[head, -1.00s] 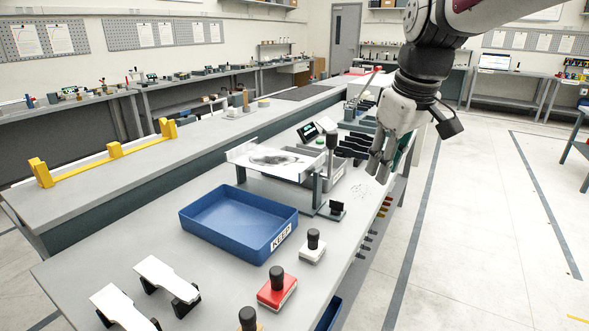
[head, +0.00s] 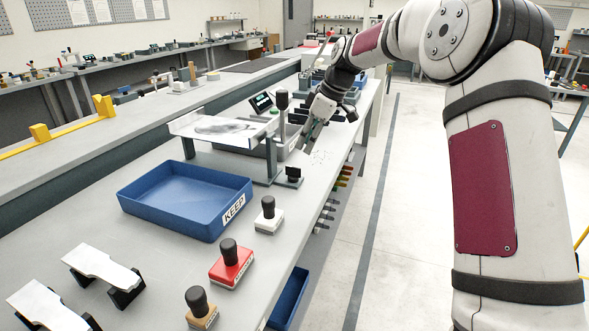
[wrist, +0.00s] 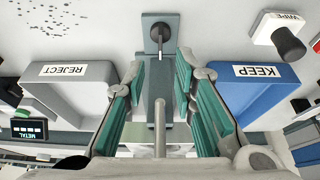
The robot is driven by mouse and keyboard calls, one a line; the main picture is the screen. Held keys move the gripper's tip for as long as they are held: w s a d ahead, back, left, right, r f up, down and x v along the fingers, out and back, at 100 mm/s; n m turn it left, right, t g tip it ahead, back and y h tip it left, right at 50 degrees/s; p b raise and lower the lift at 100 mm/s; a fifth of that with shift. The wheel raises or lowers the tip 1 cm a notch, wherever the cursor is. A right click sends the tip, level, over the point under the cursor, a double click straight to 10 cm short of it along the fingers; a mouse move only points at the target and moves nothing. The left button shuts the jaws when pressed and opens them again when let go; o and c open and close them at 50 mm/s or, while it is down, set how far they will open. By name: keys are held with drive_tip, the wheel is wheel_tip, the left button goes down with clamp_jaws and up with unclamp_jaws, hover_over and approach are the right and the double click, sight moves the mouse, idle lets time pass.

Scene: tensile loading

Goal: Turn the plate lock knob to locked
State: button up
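The likely plate lock knob (head: 293,173) is a small dark piece on a flat foot at the front right of the test stand. In the wrist view this dark knob (wrist: 160,35) lies ahead of the fingertips, between the two bins; I cannot read its setting. The stand carries a pale plate (head: 205,128) and an upright post with a black grip (head: 283,100). My gripper (head: 306,135) is just right of the post, above the bench. In the wrist view my gripper (wrist: 160,75) is open, its teal pads apart, with nothing held.
The blue KEEP bin (head: 170,207) stands left of the knob, and a grey REJECT bin (wrist: 70,92) is on the other side. A white stamp (head: 267,217), red stamp (head: 231,264) and wooden stamp (head: 201,310) line the front edge.

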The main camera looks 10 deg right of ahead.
sight(293, 174)
drive_tip(key=x, duration=1)
drive_tip(key=shift+f+b, duration=0.1)
drive_tip(key=shift+b, duration=0.3)
clamp_jaws()
